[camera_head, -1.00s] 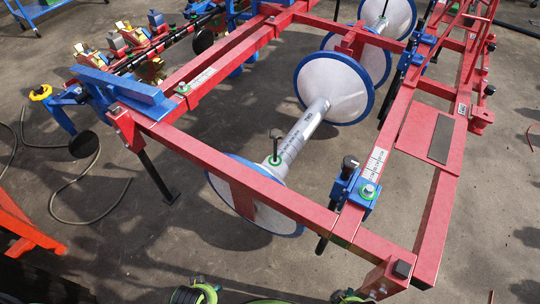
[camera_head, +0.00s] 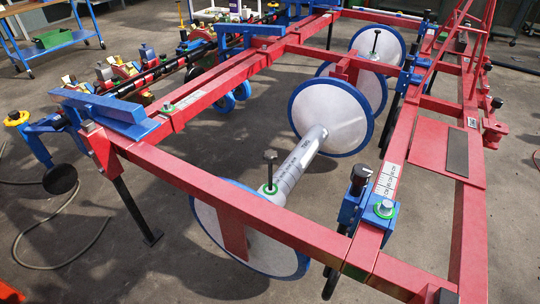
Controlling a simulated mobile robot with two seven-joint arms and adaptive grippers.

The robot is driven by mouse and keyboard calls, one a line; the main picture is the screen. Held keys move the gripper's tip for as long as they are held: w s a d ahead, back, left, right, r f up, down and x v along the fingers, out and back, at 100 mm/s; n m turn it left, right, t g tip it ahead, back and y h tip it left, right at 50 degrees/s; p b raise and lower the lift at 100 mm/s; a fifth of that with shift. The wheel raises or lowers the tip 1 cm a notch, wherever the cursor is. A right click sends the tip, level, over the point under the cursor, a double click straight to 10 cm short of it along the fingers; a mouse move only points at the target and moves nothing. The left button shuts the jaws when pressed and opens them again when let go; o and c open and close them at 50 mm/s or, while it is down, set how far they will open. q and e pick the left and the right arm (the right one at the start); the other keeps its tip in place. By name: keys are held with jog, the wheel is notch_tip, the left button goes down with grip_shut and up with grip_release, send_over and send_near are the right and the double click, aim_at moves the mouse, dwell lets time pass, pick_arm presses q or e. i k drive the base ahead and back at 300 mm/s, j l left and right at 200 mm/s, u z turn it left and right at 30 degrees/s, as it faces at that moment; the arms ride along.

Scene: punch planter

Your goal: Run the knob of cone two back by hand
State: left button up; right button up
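Several white cones with blue rims hang under a red frame (camera_head: 250,170). The nearest cone (camera_head: 265,250) is partly hidden by a front beam. A second cone (camera_head: 325,112) faces it along a grey shaft (camera_head: 300,160). Two more cones, a third (camera_head: 370,92) and a far one (camera_head: 385,45), stand behind. A black knob (camera_head: 270,156) stands upright on a stem with a green ring, by the nearest cone. A similar black knob (camera_head: 376,33) stands by the far cone. I see no number marking cone two. Neither gripper is in view.
A blue clamp (camera_head: 365,208) with a black knob (camera_head: 360,174) sits on the right beam. A blue bracket (camera_head: 110,112) is at the left corner. Blue wheels (camera_head: 225,103) and a blue cart (camera_head: 50,42) are behind.

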aim_at(270, 155)
jog(key=i+j, duration=0.1)
jog(key=j, duration=0.2)
jog(key=i+j, duration=0.15)
jog(key=j, duration=0.15)
jog(key=i+j, duration=0.1)
jog(key=j, duration=0.2)
jog(key=i+j+z, duration=0.1)
jog(key=j+z, duration=0.25)
jog(key=i+j+z, duration=0.1)
jog(key=j+z, duration=0.55)
jog(key=j, duration=0.15)
